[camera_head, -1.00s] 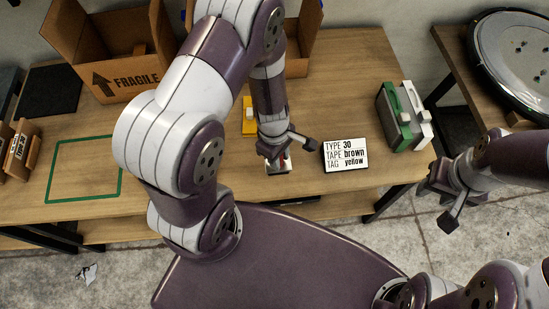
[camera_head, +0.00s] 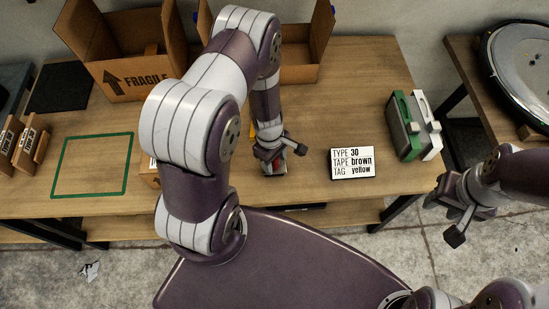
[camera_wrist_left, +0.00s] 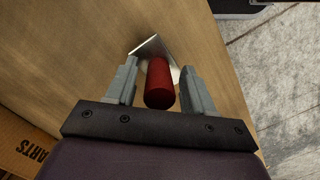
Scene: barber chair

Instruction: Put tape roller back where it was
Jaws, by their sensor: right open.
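The tape roller has a red handle and a pale metal part (camera_wrist_left: 150,45). It stands near the table's front edge in the head view (camera_head: 274,167), partly hidden by my left gripper (camera_head: 277,155). In the left wrist view, the red handle (camera_wrist_left: 159,84) lies between the two fingers of my left gripper (camera_wrist_left: 158,82). The fingers are apart, with a narrow gap showing on each side of the handle. My right gripper (camera_head: 444,217) is open and empty, off the table's right side above the floor.
A sign (camera_head: 352,163) reads type 30, tape brown, tag yellow. A green outline (camera_head: 95,165) marks the left tabletop, with a FRAGILE carton (camera_head: 135,77) behind. A cardboard box (camera_wrist_left: 27,140) shows lower left in the wrist view.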

